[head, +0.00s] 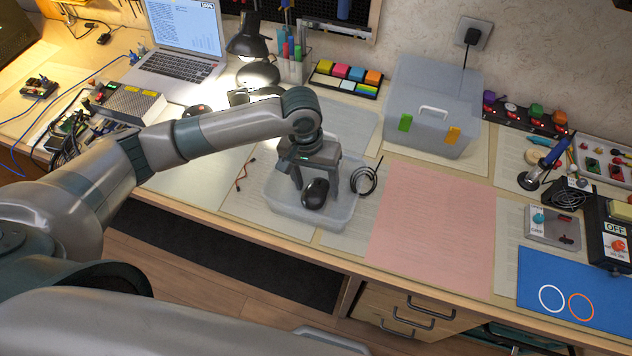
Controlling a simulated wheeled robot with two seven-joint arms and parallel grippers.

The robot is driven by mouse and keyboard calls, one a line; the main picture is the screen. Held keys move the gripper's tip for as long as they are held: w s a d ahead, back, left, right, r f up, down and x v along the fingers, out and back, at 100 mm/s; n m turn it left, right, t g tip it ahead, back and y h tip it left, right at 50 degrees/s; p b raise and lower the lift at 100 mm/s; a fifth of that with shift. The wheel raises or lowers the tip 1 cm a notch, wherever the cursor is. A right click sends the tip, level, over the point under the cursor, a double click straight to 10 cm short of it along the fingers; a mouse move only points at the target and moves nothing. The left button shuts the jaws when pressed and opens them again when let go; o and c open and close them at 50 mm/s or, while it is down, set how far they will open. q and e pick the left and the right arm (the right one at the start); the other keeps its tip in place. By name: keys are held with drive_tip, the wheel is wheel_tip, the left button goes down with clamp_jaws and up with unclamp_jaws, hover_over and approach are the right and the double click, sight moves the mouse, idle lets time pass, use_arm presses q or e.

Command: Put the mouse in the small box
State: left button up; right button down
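The black mouse (315,194) is at the small box, a low clear plastic box (288,217) near the front edge of the bench. It shows inside the box's outline, below and between the fingers of my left gripper (316,180). The fingers point down and stand apart, with the gripper over the box. I see no clear grip on the mouse; whether it touches the box floor is hard to tell. My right gripper is out of view.
A black cable coil (365,180) lies just right of the box. A larger clear lidded box (432,105) stands behind, near the wall. A pink mat (432,225) on the right is bare. A lamp (247,38) and laptop (182,40) stand at the back left.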

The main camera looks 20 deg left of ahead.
sight(311, 184)
use_arm(q)
drive_tip(key=shift+r, duration=0.1)
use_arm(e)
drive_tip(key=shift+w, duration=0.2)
use_arm(q)
drive_tip(key=shift+r, duration=0.3)
wheel_tip(311, 184, up, 11)
drive_tip(key=a+b, duration=0.1)
drive_tip(key=shift+a+r, duration=0.2)
drive_tip(key=shift+a, duration=0.05)
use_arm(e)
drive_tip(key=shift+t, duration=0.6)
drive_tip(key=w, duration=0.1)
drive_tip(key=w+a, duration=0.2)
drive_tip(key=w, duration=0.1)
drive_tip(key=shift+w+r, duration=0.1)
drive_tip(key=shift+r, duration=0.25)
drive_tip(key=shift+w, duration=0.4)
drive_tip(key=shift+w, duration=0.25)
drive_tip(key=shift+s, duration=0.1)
